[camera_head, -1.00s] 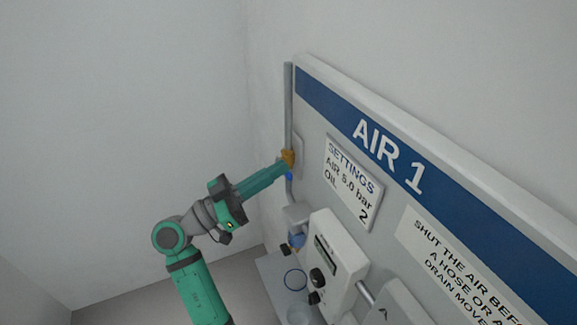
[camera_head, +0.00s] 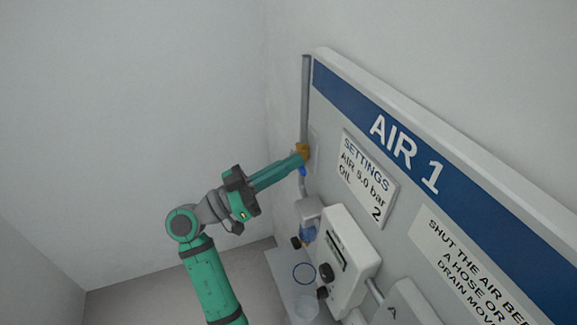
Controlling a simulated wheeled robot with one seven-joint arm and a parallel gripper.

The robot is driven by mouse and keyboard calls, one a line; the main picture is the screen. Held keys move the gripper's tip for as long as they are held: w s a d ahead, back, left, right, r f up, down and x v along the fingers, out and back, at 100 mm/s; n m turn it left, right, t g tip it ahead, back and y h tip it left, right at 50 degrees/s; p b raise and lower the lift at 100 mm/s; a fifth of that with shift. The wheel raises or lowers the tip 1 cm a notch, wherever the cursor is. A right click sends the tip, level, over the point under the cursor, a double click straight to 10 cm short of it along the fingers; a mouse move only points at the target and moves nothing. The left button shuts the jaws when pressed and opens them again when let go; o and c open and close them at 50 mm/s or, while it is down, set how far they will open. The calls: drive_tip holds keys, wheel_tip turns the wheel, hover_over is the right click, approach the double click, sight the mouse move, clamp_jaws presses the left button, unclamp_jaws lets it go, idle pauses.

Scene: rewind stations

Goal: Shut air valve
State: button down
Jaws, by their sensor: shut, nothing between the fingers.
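The air valve (camera_head: 304,151) is a small orange-brown body on the grey vertical pipe at the left edge of the AIR 1 board. A small blue part (camera_head: 302,171) shows just below it, partly hidden by my gripper; I cannot tell if it is the valve's handle. My gripper (camera_head: 298,161) is shut with nothing between its long green fingers. Its tips are at the valve from the left and seem to touch it or stand right beside it. The tips overlap the valve, so the exact contact is hidden.
The AIR 1 board (camera_head: 480,205) carries a settings plate (camera_head: 366,178). Below the valve are a blue-bowled unit (camera_head: 308,233), a grey box with dark knobs (camera_head: 345,262) and a shelf (camera_head: 283,268) with a blue ring (camera_head: 304,273). The space left of my arm is free.

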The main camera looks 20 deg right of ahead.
sight(289, 153)
drive_tip(key=s+a, duration=0.1)
drive_tip(key=a, duration=0.8)
drive_tip(key=shift+a, duration=0.25)
